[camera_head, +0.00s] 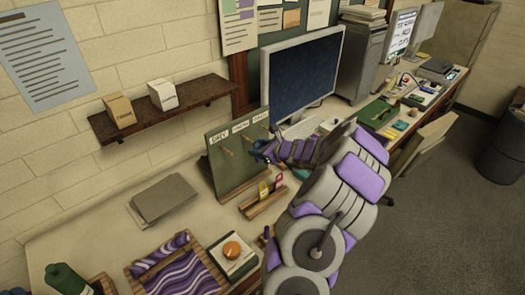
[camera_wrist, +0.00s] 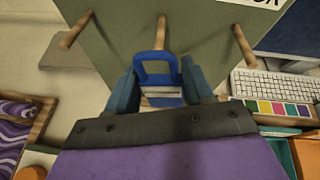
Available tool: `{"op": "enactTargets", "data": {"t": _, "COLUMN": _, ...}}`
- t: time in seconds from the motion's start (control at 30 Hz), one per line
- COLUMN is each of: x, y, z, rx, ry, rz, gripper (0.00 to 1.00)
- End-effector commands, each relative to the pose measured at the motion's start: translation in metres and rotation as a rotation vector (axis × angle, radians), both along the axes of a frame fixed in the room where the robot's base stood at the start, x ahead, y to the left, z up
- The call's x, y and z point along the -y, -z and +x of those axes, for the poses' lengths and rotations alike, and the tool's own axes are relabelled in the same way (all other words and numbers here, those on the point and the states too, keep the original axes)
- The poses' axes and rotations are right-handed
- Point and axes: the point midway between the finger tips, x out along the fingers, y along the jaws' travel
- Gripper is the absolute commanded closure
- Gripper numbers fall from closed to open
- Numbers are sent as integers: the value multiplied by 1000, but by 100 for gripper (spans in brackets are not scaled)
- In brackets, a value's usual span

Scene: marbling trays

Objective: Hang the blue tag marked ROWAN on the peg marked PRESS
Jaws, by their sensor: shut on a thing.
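My gripper (camera_head: 268,152) is shut on a blue tag with an open loop at its top, in front of the green pegboard (camera_head: 228,172). In the wrist view the blue tag (camera_wrist: 158,72) stands between my gripper's fingertips (camera_wrist: 162,88). Its writing cannot be read. The middle peg (camera_wrist: 162,29) shows just above the tag's loop; I cannot tell whether it enters the loop. A left peg (camera_wrist: 75,32) and a right peg (camera_wrist: 243,43) are bare. The board's labels (camera_head: 241,127) are too small to read surely.
A wooden rack (camera_head: 262,204) with a yellow and a red tag stands below the board. A monitor (camera_head: 303,75) and keyboard (camera_wrist: 270,88) are to the right. A purple marbled tray (camera_head: 178,268) and grey slabs (camera_head: 163,198) lie left. A shelf (camera_head: 165,108) holds two boxes.

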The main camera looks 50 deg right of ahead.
Motion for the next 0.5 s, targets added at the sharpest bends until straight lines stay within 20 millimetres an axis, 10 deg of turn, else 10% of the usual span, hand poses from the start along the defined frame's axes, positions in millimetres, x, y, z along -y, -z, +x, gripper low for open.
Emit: {"op": "enactTargets", "data": {"t": 0.5, "x": 2, "y": 3, "z": 28, "rx": 2, "ry": -2, "rz": -4, "gripper": 77}}
